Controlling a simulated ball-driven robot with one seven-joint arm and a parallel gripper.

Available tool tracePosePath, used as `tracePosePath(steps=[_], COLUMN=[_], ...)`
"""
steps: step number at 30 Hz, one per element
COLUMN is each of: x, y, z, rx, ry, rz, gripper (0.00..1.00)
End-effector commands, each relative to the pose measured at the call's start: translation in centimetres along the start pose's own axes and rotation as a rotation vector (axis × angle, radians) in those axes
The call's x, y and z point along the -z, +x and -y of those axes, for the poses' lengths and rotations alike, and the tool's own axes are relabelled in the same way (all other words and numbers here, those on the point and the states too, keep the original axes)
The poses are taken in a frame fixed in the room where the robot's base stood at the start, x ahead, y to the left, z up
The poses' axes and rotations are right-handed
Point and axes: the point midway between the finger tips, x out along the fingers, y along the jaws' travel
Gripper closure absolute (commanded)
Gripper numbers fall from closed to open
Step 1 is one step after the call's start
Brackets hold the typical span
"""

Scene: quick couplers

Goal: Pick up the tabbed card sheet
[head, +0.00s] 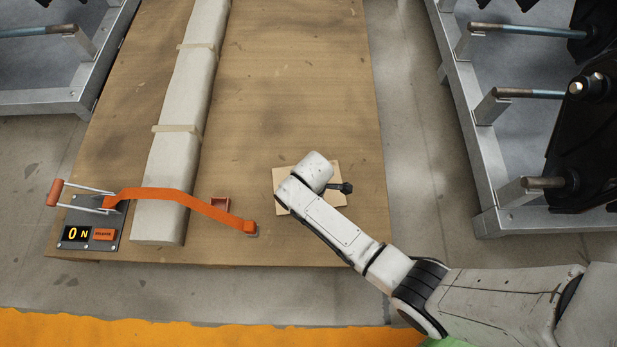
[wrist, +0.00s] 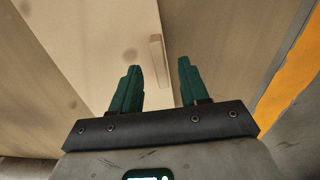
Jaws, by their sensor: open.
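The tabbed card sheet (head: 281,180) is a pale tan square lying flat on the brown board, partly covered by my arm in the head view. In the wrist view the sheet (wrist: 95,45) fills the upper left middle, and its raised tab (wrist: 156,50) is a narrow upright strip. My gripper (wrist: 158,64) is open, with its two green fingers apart and nothing held. The tab appears between and just beyond the fingertips; I cannot tell the depth gap. In the head view my arm hides the fingers.
The brown board (head: 300,90) has free room behind the sheet. A long pale wrapped bar (head: 180,140) lies to the left, crossed by an orange strap (head: 185,197) from a levered metal plate (head: 112,218). A small red holder (head: 220,204) stands nearby. Metal racks (head: 465,130) flank the board.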

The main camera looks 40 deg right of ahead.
Motion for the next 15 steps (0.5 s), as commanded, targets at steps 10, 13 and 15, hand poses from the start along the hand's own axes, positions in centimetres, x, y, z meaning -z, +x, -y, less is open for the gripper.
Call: tracePosePath(steps=[10, 13, 15], x=[0.0, 0.0, 0.0], y=[2.3, 2.3, 2.3], z=[0.0, 0.0, 0.0], rx=[-0.001, -0.001, -0.001], ry=[0.000, 0.000, 0.000], rz=[0.000, 0.000, 0.000], gripper=[0.55, 0.58, 0.65])
